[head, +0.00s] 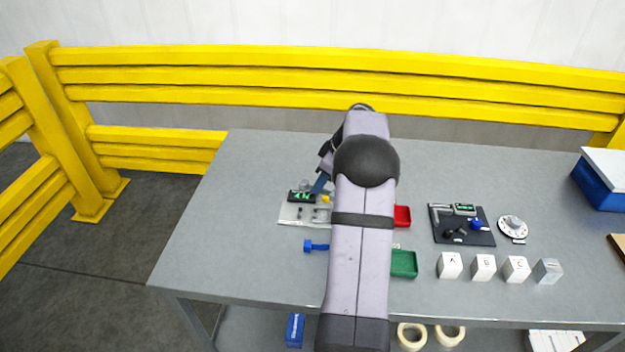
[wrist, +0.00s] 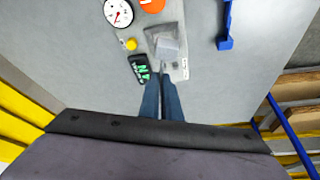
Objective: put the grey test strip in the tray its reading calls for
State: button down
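My gripper (wrist: 161,88) has its blue fingers close together at a grey reader plate (wrist: 184,66). A thin grey piece, apparently the test strip (wrist: 162,66), shows at the fingertips, by a grey block (wrist: 167,46) on the plate. The strip is too small to make out clearly. A black display (wrist: 139,69) beside it shows green characters that I cannot read surely. In the head view the reader plate (head: 291,217) is left of my arm, with its display (head: 301,196) lit green. The red tray (head: 402,216) and green tray (head: 404,264) are right of my arm, partly hidden by it.
A blue tool (head: 315,246) lies left of my arm. Right are a black device board (head: 478,240), a round dial (head: 513,228), white blocks marked A (head: 450,266), B (head: 484,268) and C (head: 515,269), and a grey block (head: 547,271). The table's left end is clear.

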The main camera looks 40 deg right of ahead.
jog(key=s+d+f+m+h+p, duration=0.1)
jog(key=s+d+m, duration=0.1)
jog(key=m, duration=0.3)
jog(key=s+d+m+g+h+p, duration=0.1)
jog(key=s+d+m+h, duration=0.1)
jog(key=m, duration=0.3)
jog(key=s+d+f+m+h+p, duration=0.1)
jog(key=s+d+m+h, duration=0.1)
jog(key=m, duration=0.3)
jog(key=shift+s+d+f, duration=0.15)
jog(key=shift+d+f, duration=0.15)
jog(key=shift+d, duration=0.35)
jog(key=s+d+m+g+p, duration=0.1)
jog(key=d+m+g, duration=0.1)
jog(key=m, duration=0.2)
jog(key=s+d+m+g+p, duration=0.1)
jog(key=s+d+m, duration=0.1)
jog(key=m, duration=0.3)
jog(key=s+d+m+g+h+p, duration=0.1)
jog(key=s+d+m+g, duration=0.1)
jog(key=m, duration=0.3)
jog(key=shift+s+d+f+g+p, duration=0.15)
jog(key=shift+s+d+g+p, duration=0.15)
jog(key=shift+d, duration=0.1)
jog(key=shift+s+d+m+g+y, duration=0.2)
jog(key=shift+s+d+m, duration=0.1)
jog(key=shift+m, duration=0.35)
jog(key=shift+s+d+m+g+y, duration=0.1)
jog(key=shift+s+d+m+y, duration=0.15)
jog(key=shift+m, duration=0.4)
